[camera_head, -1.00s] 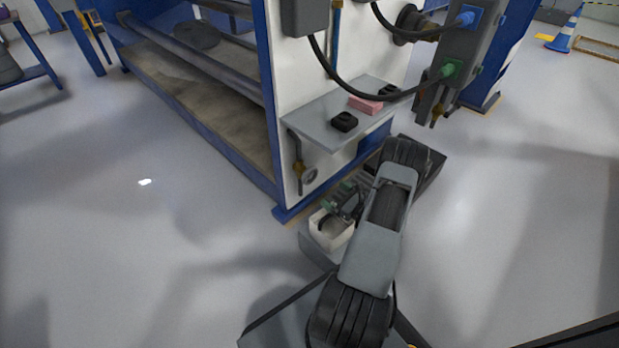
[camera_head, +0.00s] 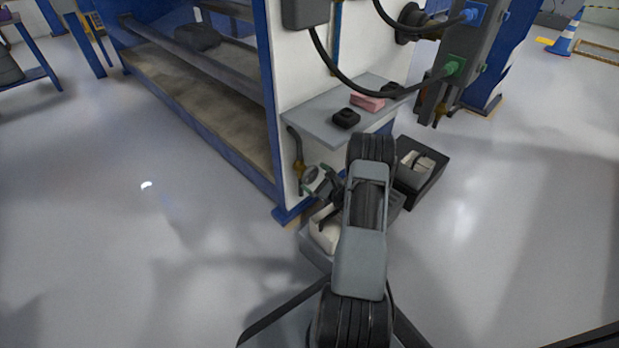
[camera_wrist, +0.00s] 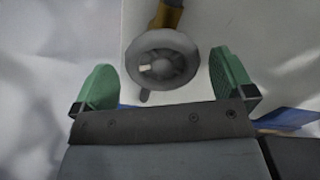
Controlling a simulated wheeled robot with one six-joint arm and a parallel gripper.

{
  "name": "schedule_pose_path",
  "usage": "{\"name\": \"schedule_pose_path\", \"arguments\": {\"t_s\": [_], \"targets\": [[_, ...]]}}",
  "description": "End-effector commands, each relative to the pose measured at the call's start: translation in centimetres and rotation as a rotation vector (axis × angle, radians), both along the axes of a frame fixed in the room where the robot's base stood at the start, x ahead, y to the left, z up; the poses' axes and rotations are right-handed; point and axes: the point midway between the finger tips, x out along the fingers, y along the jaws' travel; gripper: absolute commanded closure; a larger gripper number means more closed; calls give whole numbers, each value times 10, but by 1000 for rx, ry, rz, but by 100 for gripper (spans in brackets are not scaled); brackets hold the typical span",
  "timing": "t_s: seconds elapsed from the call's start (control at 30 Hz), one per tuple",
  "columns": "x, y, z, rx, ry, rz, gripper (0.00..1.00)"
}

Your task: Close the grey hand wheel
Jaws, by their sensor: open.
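The grey hand wheel (camera_wrist: 162,59) is a round knob with a pale mark on its face, on a brass fitting (camera_wrist: 167,17) against the white panel. In the wrist view it sits between and just beyond the two green fingertips of my gripper (camera_wrist: 167,84), which are spread wide and empty. In the head view the wheel (camera_head: 311,174) is low on the machine's end panel, below the shelf. My gripper (camera_head: 321,184) is right at it there, and partly covers it. I cannot tell whether a finger touches the wheel.
A grey shelf (camera_head: 325,122) with black items and a pink block (camera_head: 367,101) juts out above the wheel. A dark tray (camera_head: 424,173) with pale contents lies beside my arm. A blue machine leg stands just left of the wheel. Open floor lies to the left.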

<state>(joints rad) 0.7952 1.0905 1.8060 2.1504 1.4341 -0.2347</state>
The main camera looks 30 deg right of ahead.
Motion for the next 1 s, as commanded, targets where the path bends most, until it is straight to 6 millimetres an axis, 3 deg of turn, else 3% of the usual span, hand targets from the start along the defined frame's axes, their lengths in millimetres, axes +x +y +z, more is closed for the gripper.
{"name": "schedule_pose_path", "arguments": {"t_s": [0.3,0.67,1.0], "targets": [[29,6,0,-1,-2,2,0],[32,6,1,1,0,-1,0],[32,6,0,1,0,0,31]]}}
